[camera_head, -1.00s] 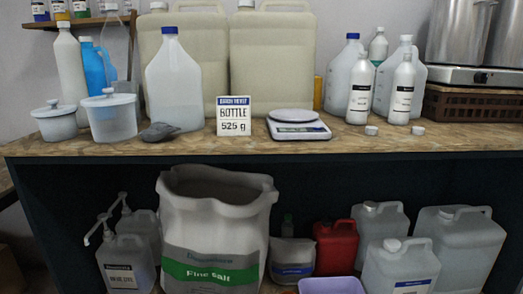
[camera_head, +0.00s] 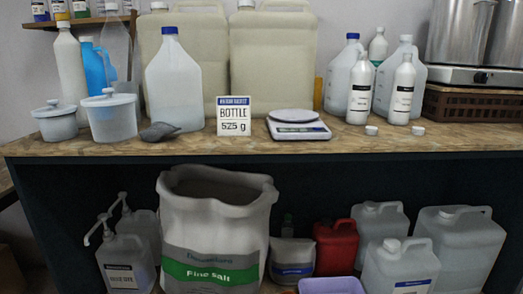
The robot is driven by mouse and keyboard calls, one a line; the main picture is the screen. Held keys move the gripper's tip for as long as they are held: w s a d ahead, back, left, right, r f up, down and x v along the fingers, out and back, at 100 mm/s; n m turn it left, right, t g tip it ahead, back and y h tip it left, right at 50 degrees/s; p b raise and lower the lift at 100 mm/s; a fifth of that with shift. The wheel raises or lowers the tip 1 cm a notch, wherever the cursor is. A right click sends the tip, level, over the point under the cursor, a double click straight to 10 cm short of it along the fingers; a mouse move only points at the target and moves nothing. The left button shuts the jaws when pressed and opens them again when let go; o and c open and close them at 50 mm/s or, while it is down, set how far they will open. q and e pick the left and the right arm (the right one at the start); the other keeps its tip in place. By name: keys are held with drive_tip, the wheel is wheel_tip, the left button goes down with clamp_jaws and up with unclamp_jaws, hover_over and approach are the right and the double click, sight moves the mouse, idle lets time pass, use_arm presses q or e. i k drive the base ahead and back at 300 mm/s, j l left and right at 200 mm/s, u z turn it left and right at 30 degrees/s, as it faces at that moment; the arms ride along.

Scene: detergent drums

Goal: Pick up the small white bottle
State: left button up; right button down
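Two small white bottles with black-and-white labels stand upright on the right part of the worktop: one on the left (camera_head: 360,91) and one on the right (camera_head: 402,92). Both look open at the top, and a small white cap (camera_head: 371,130) and another cap (camera_head: 418,131) lie in front of them. Neither of my grippers shows in the head view.
The wooden worktop (camera_head: 220,147) also holds a scale (camera_head: 298,126), a sign (camera_head: 233,115) reading "BOTTLE 525 g", a blue-capped jug (camera_head: 174,85), lidded tubs and a dark scoop (camera_head: 160,131). A stove with pots stands right. Salt sack (camera_head: 215,225) and jugs fill the space below.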

sight(361, 74)
drive_tip(key=i+l, duration=0.2)
drive_tip(key=i, duration=0.25)
drive_tip(key=i+l, duration=0.25)
drive_tip(key=i, duration=0.15)
drive_tip(key=i+l, duration=0.2)
drive_tip(key=i, duration=0.25)
drive_tip(key=j+u, duration=0.05)
